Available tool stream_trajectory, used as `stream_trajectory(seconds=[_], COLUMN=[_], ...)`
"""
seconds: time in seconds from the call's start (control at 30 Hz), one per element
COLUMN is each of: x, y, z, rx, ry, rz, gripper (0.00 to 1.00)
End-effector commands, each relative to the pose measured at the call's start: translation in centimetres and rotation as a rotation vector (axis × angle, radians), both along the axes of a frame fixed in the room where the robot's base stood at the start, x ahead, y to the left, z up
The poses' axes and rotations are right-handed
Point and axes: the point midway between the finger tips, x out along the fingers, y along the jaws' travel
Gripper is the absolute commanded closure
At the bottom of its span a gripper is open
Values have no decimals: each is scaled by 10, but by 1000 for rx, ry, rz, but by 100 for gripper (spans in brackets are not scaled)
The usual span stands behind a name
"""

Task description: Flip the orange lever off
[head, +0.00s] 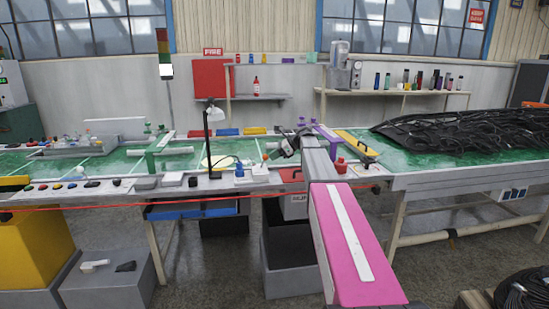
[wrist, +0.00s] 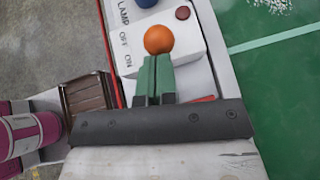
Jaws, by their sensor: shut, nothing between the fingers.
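The orange lever shows as an orange ball knob (wrist: 158,39) in the wrist view, above a white switch box (wrist: 185,50) printed LAMP, OFF and ON. The knob lies nearer the ON end than the blue part at the top. Its stem is hidden. My gripper (wrist: 156,58) has its green fingers shut together, with tips right at the knob's lower edge; I cannot tell whether they touch. In the head view my gripper (head: 270,156) is small above the green bench, right of the black desk lamp (head: 207,135).
A blue part (wrist: 146,3) and a dark red button (wrist: 182,13) are close to the knob. In the head view, a blue valve-like part (head: 239,169) stands left of my gripper, and a red part (head: 340,164) stands right. Black hoses (head: 455,130) cover the right table.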

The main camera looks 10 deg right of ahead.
Motion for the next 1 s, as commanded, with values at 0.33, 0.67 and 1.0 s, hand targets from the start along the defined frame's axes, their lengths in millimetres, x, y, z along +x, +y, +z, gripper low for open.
stream_trajectory(seconds=[0.33,0.67,1.0], x=[0,0,0], y=[10,33,54], z=[9,22,26], rx=[-141,-436,-692], ry=[-3,-2,-1], rz=[1,2,2], gripper=[100,100,100])
